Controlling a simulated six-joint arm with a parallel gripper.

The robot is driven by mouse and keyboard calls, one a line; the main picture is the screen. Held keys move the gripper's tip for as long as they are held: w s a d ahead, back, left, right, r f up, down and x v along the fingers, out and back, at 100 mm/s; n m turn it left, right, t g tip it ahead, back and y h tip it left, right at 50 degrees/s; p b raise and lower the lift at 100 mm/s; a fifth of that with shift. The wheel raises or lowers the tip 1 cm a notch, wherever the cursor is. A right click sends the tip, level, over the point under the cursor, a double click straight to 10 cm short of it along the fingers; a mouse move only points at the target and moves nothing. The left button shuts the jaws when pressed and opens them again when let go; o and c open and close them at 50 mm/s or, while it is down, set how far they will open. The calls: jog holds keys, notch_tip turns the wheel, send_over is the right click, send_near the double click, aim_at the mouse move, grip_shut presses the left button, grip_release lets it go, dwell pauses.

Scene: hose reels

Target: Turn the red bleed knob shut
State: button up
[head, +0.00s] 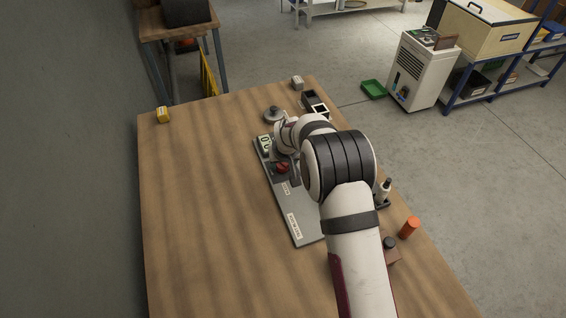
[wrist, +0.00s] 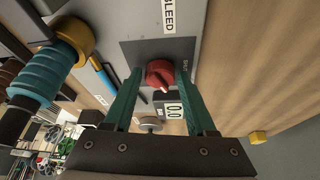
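The red bleed knob (wrist: 158,73) sits on a dark square plate (wrist: 135,50) beside a white BLEED label (wrist: 168,14) in the wrist view. Its pale pointer mark points down and to the right. My gripper (wrist: 159,70) has its two teal fingers on either side of the knob, with a narrow gap seeming to show at each side. Whether either finger touches it is hard to tell. A small display (wrist: 174,111) near the knob reads 0.0. In the head view the red knob (head: 282,168) shows on the grey board (head: 307,236), and my arm hides part of the board.
A blue ribbed hose (wrist: 37,78) with a brass collar (wrist: 74,39) lies left in the wrist view. A yellow block (head: 163,115) stands at the table's far left corner. An orange cylinder (head: 409,227) stands near the right edge. The left of the wooden table is clear.

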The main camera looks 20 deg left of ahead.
grip_shut()
jog(key=shift+n, duration=0.3)
jog(key=n+g, duration=0.1)
jog(key=n, duration=0.1)
jog(key=n+g+y, duration=0.1)
jog(key=n, duration=0.2)
jog(key=shift+w+d+n+y, duration=0.15)
jog(key=shift+w+n+y, duration=0.05)
jog(key=shift+n+y, duration=0.1)
jog(key=n+g, duration=0.1)
jog(key=n, duration=0.2)
jog(key=shift+w+n, duration=0.15)
jog(key=shift+n, duration=0.15)
jog(key=shift+w+n+g, duration=0.15)
jog(key=shift+n+g, duration=0.65)
jog(key=shift+n, duration=1)
jog(key=shift+o, duration=2)
grip_release()
